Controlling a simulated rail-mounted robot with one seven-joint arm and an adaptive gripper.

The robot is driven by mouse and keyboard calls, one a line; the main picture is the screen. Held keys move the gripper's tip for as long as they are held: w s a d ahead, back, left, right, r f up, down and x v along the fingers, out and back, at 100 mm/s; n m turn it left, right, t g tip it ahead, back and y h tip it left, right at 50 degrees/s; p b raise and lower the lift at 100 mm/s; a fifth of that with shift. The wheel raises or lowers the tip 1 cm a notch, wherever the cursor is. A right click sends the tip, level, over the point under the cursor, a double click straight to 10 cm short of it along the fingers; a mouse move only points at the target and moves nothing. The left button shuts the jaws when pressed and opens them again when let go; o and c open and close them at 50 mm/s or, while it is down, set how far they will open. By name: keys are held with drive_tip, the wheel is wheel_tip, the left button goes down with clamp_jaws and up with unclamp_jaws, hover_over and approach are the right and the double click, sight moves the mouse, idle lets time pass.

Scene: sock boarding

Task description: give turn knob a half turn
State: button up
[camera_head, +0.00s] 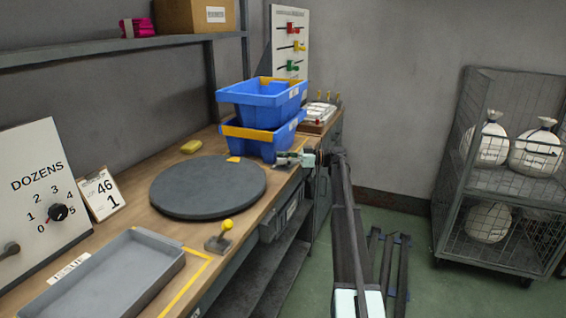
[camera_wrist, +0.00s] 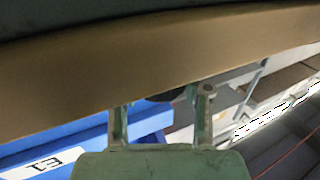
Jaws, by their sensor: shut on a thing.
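My gripper (camera_head: 291,159) is at the front edge of the bench, beside the stacked blue bins and beyond the dark round turntable (camera_head: 208,187). In the wrist view, its two pale green fingers (camera_wrist: 160,112) stand on either side of a dark rounded thing (camera_wrist: 172,95). That thing is mostly hidden, and I cannot tell whether it is the turn knob. Another black knob (camera_head: 58,212) is on the white DOZENS dial board (camera_head: 35,185) at the far left, away from my gripper. A yellow ball-topped lever (camera_head: 227,225) stands in front of the turntable.
Two blue bins (camera_head: 262,105) are stacked close to my gripper. A wire cage cart (camera_head: 490,190) with white sacks stands at right. Green floor lies between.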

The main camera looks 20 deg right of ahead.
drive_tip(key=o, duration=1.2)
drive_tip(key=shift+a, duration=0.1)
drive_tip(key=v, duration=1.2)
